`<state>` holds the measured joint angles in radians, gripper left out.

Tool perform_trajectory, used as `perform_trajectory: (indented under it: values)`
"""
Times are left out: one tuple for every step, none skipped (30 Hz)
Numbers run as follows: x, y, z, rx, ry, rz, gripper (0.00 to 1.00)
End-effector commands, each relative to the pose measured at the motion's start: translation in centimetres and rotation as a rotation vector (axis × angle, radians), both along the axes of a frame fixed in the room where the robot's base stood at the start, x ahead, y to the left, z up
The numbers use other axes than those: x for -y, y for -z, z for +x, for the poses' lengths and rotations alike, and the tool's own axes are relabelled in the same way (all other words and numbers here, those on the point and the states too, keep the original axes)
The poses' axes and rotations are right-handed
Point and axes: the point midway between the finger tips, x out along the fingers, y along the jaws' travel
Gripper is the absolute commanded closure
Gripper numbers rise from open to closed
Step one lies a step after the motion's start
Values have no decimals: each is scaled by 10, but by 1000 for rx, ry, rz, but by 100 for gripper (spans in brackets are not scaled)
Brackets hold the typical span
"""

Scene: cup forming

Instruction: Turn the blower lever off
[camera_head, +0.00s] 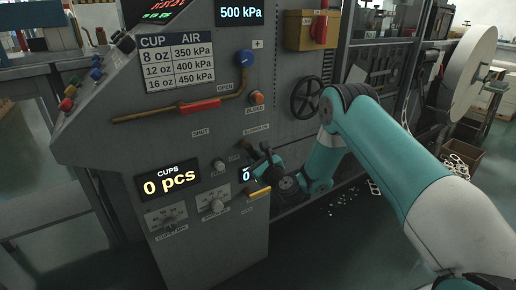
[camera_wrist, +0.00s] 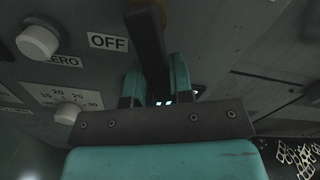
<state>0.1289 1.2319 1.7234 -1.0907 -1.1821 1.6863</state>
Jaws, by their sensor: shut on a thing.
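The blower lever (camera_wrist: 148,45) is a dark bar on the grey machine panel. In the wrist view it runs down from the top edge between the teal fingers of my gripper (camera_wrist: 155,82), which is shut on it. A white OFF label (camera_wrist: 108,41) sits left of the lever. In the head view my gripper (camera_head: 266,163) is at the panel's lower right, below the small blower label (camera_head: 256,128). The lever's grasped part is mostly hidden there by the gripper, so its exact angle is hard to tell.
A yellow handle (camera_head: 260,193) sticks out just below my gripper. A cups display (camera_head: 171,184) and knobs lie to the left. A red-handled air pipe (camera_head: 200,106) and a black handwheel (camera_head: 308,97) are above. Open floor lies to the lower right.

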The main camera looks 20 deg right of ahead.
Motion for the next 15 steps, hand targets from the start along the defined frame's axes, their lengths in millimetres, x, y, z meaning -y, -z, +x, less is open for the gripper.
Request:
perform_trajectory:
  values:
    - [-3, -4, -1, -11, -2, 42, 100]
    - [-5, -3, -1, -17, -2, 67, 100]
    - [-6, -3, -1, -22, -2, 100, 100]
    - [-8, -2, -1, -28, -2, 123, 100]
    - [-9, -2, -2, -33, -3, 146, 100]
    - [-10, -1, -2, -39, -3, 175, 100]
    - [-11, -1, -2, -43, -3, 196, 100]
    - [-12, -1, -2, -47, -3, 217, 100]
    - [-13, 0, -3, -53, -3, 241, 100]
    - [-14, 0, -3, -56, -2, 260, 100]
    - [-15, 0, -3, -60, -2, 276, 100]
    - [-15, 0, -3, -64, -2, 296, 100]
    - [-16, 1, -3, -67, -1, 310, 100]
    - [-17, 1, -3, -70, -1, 323, 100]
    - [-17, 1, -3, -73, -1, 337, 100]
